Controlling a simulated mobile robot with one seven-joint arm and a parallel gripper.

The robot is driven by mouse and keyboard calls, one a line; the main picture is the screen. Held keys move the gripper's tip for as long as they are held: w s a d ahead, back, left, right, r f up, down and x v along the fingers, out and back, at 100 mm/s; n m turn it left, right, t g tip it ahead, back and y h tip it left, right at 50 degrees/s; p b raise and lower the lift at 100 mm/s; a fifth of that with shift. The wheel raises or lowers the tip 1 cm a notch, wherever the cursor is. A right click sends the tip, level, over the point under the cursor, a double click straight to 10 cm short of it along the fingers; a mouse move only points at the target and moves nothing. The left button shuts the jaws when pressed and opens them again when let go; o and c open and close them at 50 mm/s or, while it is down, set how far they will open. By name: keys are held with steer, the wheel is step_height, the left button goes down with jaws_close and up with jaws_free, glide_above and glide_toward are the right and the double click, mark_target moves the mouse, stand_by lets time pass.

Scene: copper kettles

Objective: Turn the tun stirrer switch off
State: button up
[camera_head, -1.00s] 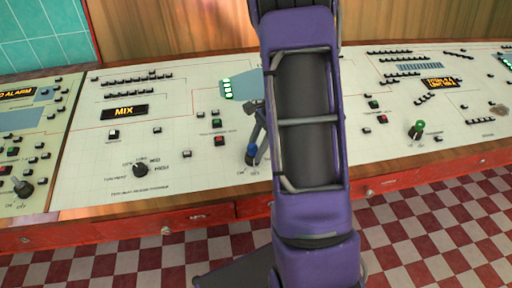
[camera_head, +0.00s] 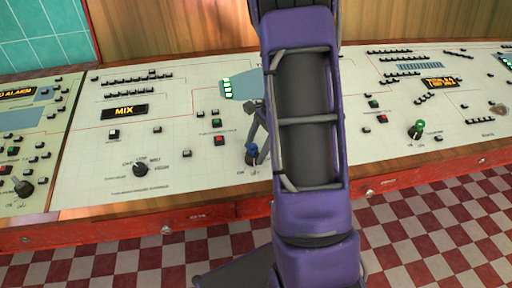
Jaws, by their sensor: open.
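A small blue-topped lever switch (camera_head: 251,154) stands on the cream control panel, near its front edge and just left of my purple arm. It appears to be the tun stirrer switch, but its label is too small to read. My gripper (camera_head: 257,150) is open, with its grey fingers reaching down beside the switch. My arm hides part of the gripper, and I cannot tell whether a finger touches the lever.
A green-topped lever (camera_head: 416,130) is right of my arm, and a black rotary knob (camera_head: 140,169) is to the left. Another lever (camera_head: 23,187) stands at far left. Red drawers (camera_head: 205,217) run below the panel.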

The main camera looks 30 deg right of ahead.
steer(key=p+v, duration=0.2)
steer(key=v, duration=1.5)
steer(key=shift+r, duration=0.15)
steer(key=shift+w+d, duration=0.1)
